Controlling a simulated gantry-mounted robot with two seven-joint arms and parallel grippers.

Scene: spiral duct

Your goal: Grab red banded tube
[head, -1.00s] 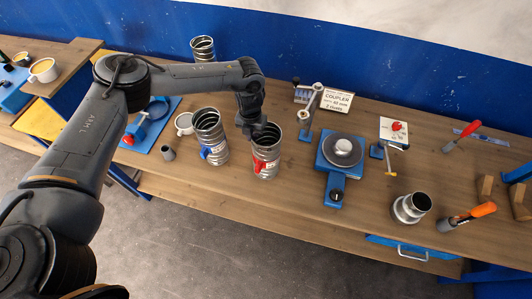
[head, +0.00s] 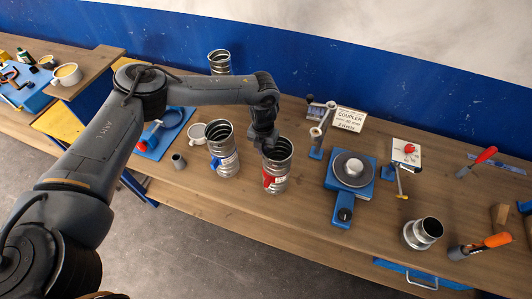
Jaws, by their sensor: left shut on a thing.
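The red banded tube (head: 276,169) is a short, ribbed metal duct with an open top and a red band on its front. It stands upright on the wooden bench near the middle of the head view. My left gripper (head: 268,146) reaches down from above and is shut on the tube's left rim. The fingertips are partly hidden by the gripper and the rim. My right gripper is not in view.
A blue banded tube (head: 222,152) stands just left of the red one. Another metal tube (head: 219,62) stands behind. A blue turntable device (head: 350,176), a coupler sign (head: 350,119) and a metal collar (head: 422,233) are to the right.

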